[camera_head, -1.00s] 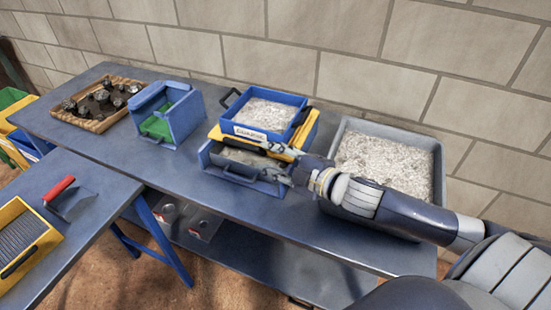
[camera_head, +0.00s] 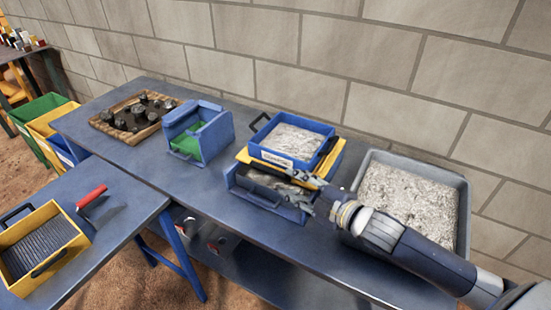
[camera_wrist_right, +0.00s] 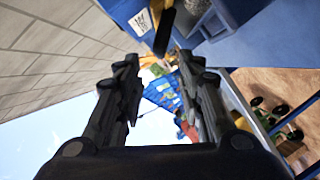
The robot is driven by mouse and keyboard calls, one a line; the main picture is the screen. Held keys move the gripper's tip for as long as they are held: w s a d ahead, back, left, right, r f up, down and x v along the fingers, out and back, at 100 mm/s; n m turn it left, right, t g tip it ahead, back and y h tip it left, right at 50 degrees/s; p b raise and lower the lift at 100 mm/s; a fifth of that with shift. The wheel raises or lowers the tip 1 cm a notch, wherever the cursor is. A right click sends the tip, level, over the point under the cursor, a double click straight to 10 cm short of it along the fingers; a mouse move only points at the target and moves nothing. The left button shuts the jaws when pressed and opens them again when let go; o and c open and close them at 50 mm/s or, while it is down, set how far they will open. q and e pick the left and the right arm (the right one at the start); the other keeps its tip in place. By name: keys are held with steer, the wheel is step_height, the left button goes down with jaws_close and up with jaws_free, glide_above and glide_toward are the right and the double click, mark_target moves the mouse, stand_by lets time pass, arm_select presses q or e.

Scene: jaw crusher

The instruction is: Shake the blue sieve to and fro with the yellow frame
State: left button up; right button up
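The blue sieve (camera_head: 324,155), full of pale gravel, sits level on the yellow frame (camera_head: 243,157). It has a black handle at its left and right ends and a white label in front. Under the frame stands a blue tray (camera_head: 262,198) with some material inside. My right gripper (camera_head: 303,191) is open and empty at the front right of the frame and tray; contact cannot be told. In the right wrist view its fingers (camera_wrist_right: 158,88) are apart, with a black handle and part of the sieve beyond them. My left gripper is not in view.
A blue box with green inside (camera_head: 213,133) and a wooden tray of dark rocks (camera_head: 108,130) stand left. A yellow box (camera_head: 76,240) and red-handled tool (camera_head: 92,196) lie on the near table (camera_head: 125,220).

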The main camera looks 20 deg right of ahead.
mark_target(272, 172)
arm_select(q)
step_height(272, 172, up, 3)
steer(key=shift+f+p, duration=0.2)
steer(key=shift+p, duration=0.65)
arm_select(e)
steer(key=x, duration=1.1)
steer(key=shift+w+a, duration=0.25)
jaws_close()
